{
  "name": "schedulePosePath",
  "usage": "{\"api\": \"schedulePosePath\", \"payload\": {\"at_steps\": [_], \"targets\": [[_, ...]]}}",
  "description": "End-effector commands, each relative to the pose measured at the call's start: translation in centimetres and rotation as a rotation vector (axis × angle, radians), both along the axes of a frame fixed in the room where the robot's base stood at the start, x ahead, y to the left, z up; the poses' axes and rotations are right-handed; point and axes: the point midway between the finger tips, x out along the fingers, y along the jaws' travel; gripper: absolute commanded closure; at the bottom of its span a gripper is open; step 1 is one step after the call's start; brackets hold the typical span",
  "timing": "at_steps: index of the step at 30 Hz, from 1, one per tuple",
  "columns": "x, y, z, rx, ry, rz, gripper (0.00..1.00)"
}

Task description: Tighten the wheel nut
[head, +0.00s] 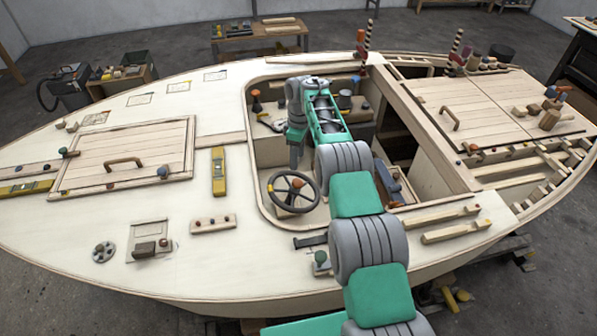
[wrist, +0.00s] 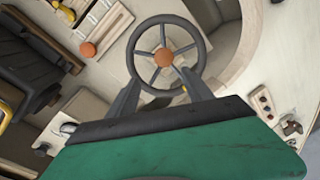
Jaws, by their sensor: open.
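The dark steering wheel (head: 293,191) stands in the cockpit opening of the hull, at the left side of the cockpit. Its round orange-brown wheel nut (wrist: 164,57) sits at the hub, where the spokes meet, in the wrist view. The wheel rim (wrist: 137,42) shows almost whole there; its lower part lies near my fingers. My gripper (wrist: 161,78) is open and empty, its two grey fingers spread to either side below the nut in the picture. In the head view my gripper (head: 296,158) points down above the wheel. How tight the nut is cannot be told.
The cockpit rim curves close around the wheel. A yellow level (head: 218,172) and a wooden strip with knobs (head: 213,223) lie on the deck to the left. Two wooden battens (head: 450,222) lie at right. The wrist view shows an orange knob (wrist: 88,49) left of the wheel.

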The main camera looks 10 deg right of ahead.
Motion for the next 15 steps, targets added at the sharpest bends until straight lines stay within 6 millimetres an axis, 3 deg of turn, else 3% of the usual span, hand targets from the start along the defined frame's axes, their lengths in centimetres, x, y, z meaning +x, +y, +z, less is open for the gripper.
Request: {"api": "schedulePosePath", "payload": {"at_steps": [1, 3, 7, 11, 15], "targets": [[1.1, 0.1, 1.8, -0.004, -0.054, 0.003, 0.41], [1.4, 0.3, 4.1, -0.006, -0.091, 0.006, 0.41], [-0.1, 0.6, 6.2, -0.01, -0.098, -0.014, 0.41], [-1.9, 0.9, 6.1, -0.004, -0.101, -0.033, 0.41], [-4.2, 0.7, 3.4, 0.008, -0.108, 0.118, 0.41]]}}
